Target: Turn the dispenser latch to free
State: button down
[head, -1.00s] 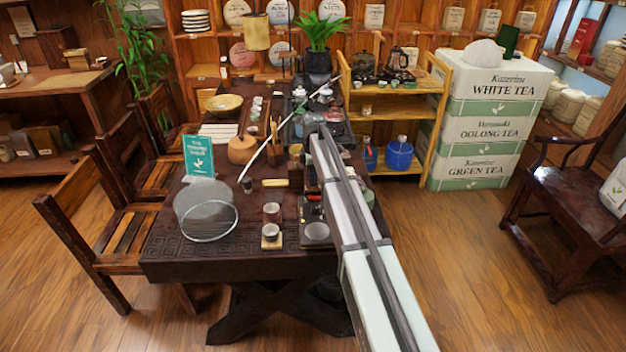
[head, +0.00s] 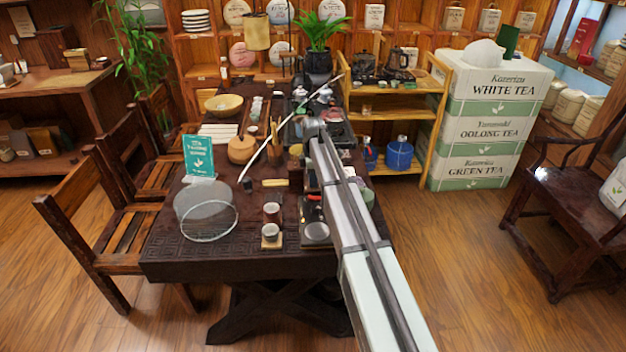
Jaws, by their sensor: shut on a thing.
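My arm (head: 345,205) reaches from the lower right over the right side of the dark table (head: 190,255). Its grey far end (head: 313,127) is above the tea things at the back right of the table. I cannot make out my gripper's fingers; the arm covers the area behind and below it. I cannot pick out the dispenser or its latch for certain, nor how the latch is turned. Small dark objects and an orange-red patch (head: 312,203) show along the left edge of the arm.
A clear round cover (head: 206,210), a green sign (head: 198,157), cups (head: 271,212) and a round wooden pot (head: 241,149) stand left of my arm. A thin pale rod crosses the table. A bamboo shelf (head: 441,110) and stacked tea boxes (head: 480,130) stand to the right.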

dwell(0.4)
jog(key=m, duration=0.8)
jog(key=shift+m, duration=0.3)
jog(key=m, duration=0.4)
jog(key=shift+m, duration=1.8)
jog(key=c, duration=1.2)
grip_release()
